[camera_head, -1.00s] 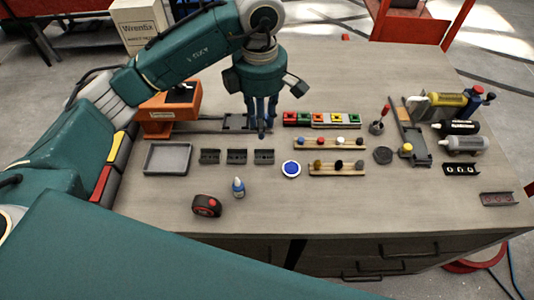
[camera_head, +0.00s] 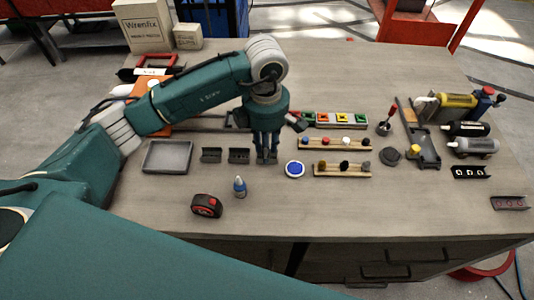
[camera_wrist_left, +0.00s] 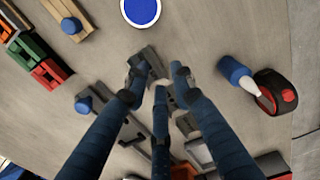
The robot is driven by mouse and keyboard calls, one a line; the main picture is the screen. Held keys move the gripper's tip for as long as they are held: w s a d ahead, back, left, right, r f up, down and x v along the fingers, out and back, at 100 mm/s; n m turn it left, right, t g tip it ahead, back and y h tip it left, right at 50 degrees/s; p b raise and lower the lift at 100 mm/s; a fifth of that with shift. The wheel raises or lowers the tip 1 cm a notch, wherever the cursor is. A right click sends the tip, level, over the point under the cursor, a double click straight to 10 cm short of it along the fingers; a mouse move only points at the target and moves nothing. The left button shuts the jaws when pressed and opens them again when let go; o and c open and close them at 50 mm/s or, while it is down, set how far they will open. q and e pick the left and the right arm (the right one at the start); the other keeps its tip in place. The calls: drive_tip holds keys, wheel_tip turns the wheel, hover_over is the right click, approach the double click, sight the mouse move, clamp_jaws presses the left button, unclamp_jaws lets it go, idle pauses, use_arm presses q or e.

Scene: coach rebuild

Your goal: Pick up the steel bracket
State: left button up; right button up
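Small dark grey steel brackets lie in a row on the table, one at the left (camera_head: 211,155) and one beside it (camera_head: 239,156). A third grey bracket (camera_wrist_left: 148,62) lies at the fingertips of my left gripper (camera_head: 266,158) and is mostly hidden behind them in the head view. In the left wrist view my left gripper (camera_wrist_left: 158,85) has its dark blue fingers spread, with this bracket between and just beyond the tips. I cannot tell whether they touch it. My right gripper is not in view.
A blue-and-white disc (camera_head: 295,169) lies just right of the gripper. A grey tray (camera_head: 167,157) is at the left, wooden peg strips (camera_head: 342,171) at the right.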

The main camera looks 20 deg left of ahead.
sight(273, 159)
use_arm(q)
wheel_tip(273, 159, down, 4)
drive_tip(key=shift+w+d+r+p, duration=0.1)
drive_tip(key=shift+r+p, duration=0.1)
drive_tip(key=shift+p, duration=0.75)
drive_tip(key=shift+f, duration=0.35)
drive_tip(key=shift+c, duration=0.5)
clamp_jaws()
